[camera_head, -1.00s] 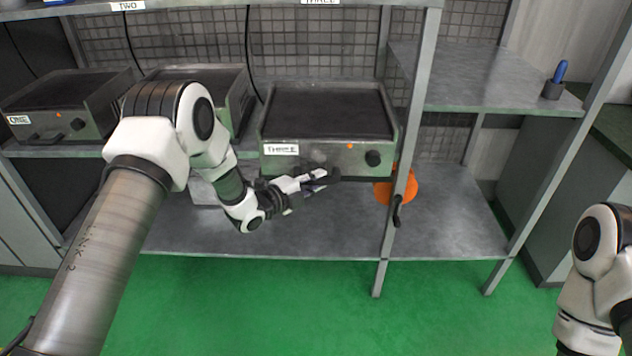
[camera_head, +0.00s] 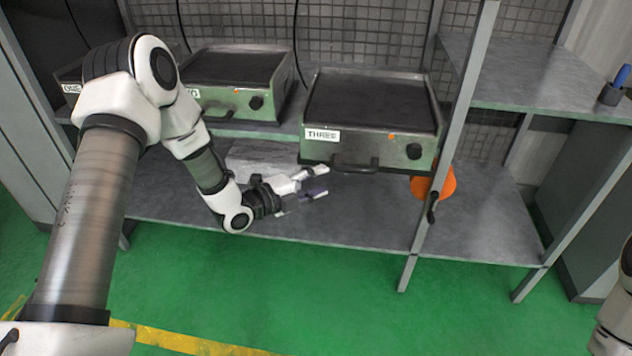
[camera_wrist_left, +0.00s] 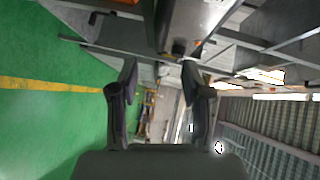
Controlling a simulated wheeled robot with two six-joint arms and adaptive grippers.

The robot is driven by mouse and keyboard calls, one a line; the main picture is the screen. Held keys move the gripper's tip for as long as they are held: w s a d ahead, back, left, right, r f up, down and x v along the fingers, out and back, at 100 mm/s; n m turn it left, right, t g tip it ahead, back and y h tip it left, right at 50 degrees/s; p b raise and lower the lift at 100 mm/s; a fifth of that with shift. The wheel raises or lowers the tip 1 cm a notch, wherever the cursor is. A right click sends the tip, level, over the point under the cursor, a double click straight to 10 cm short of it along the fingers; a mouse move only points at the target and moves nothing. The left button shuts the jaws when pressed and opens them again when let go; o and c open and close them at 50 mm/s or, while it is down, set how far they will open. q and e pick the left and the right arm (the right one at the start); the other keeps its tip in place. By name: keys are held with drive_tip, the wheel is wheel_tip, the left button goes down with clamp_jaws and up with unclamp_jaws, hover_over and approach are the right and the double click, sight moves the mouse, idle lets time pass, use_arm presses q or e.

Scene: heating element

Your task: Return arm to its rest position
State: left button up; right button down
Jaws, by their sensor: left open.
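My left arm comes in from the left in the head view. Its gripper (camera_head: 318,183) is open and empty, just below and left of the front handle of the hot plate marked THREE (camera_head: 372,104). In the left wrist view the two fingers of this gripper (camera_wrist_left: 160,85) stand apart with nothing between them. Part of my right arm (camera_head: 612,310) shows at the right edge of the head view; its gripper is out of view.
Hot plates TWO (camera_head: 232,72) and ONE (camera_head: 70,76) stand left of THREE on the upper shelf. The lower shelf (camera_head: 350,212) lies beneath. An orange round thing (camera_head: 445,184) sits behind the upright post (camera_head: 452,128). The green floor (camera_head: 250,290) in front is open.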

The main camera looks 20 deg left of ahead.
use_arm(q)
drive_tip(key=shift+s+a, duration=0.1)
drive_tip(key=shift+s, duration=0.2)
drive_tip(key=s+d+f+n+g+y+p, duration=0.1)
drive_tip(key=s+d+f+n+g+p, duration=0.25)
drive_tip(key=s+f, duration=0.4)
drive_tip(key=s+d+f+n+g+y+p, duration=0.2)
drive_tip(key=s+d+f+g, duration=0.2)
drive_tip(key=s+f, duration=0.4)
drive_tip(key=s+a+f+n+g+y, duration=0.1)
drive_tip(key=s+a+n+g+y, duration=0.1)
drive_tip(key=s+n, duration=0.6)
drive_tip(key=s+a+f+n+g+y, duration=0.2)
drive_tip(key=s+a+n+g+y, duration=0.1)
drive_tip(key=s+n, duration=0.6)
drive_tip(key=s+a+g, duration=0.1)
drive_tip(key=s+g, duration=0.1)
drive_tip(key=s, duration=0.1)
drive_tip(key=shift+f+p, duration=0.15)
drive_tip(key=shift+p, duration=0.15)
